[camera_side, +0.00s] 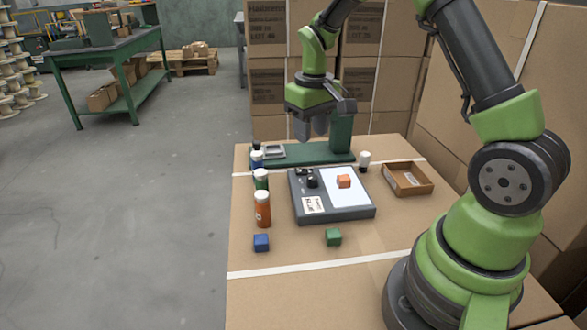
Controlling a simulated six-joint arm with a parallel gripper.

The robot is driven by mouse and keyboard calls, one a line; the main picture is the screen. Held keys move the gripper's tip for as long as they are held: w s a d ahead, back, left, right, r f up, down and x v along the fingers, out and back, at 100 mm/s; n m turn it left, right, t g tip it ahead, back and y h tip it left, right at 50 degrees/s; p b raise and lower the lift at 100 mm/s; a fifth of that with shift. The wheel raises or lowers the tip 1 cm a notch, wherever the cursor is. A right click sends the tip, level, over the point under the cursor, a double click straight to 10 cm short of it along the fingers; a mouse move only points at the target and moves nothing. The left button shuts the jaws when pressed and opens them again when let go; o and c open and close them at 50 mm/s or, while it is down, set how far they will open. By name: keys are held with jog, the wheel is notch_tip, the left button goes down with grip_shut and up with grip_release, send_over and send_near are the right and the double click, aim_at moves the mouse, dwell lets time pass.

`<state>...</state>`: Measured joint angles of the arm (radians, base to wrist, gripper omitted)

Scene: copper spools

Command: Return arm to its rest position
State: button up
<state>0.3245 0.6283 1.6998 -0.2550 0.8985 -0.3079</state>
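My gripper (311,128) hangs above the far part of the cardboard-topped work surface, pointing down, with nothing visible below its fingertips. The fingers look close together, but their gap is too small to tell. My green and dark grey arm (478,60) arches from its base at the lower right up past the top edge of the picture and back down to the gripper. Part of the arm is out of view at the top.
A grey device (345,213) bears an orange cube (344,181) on its white plate. A blue cube (261,242) and a green cube (333,237) lie in front.

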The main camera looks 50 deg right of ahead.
jog(key=s+a+r+t+y, duration=0.1)
jog(key=s+a+r+t, duration=0.1)
jog(key=s+a+r, duration=0.4)
jog(key=s+a+r+t, duration=0.3)
jog(key=s+a+r, duration=0.1)
jog(key=r, duration=0.5)
jog(key=s+a+m+t+y, duration=0.1)
jog(key=s+a, duration=0.2)
jog(key=s, duration=0.5)
jog(key=shift+a+r+t, duration=0.2)
jog(key=shift+a+t, duration=0.2)
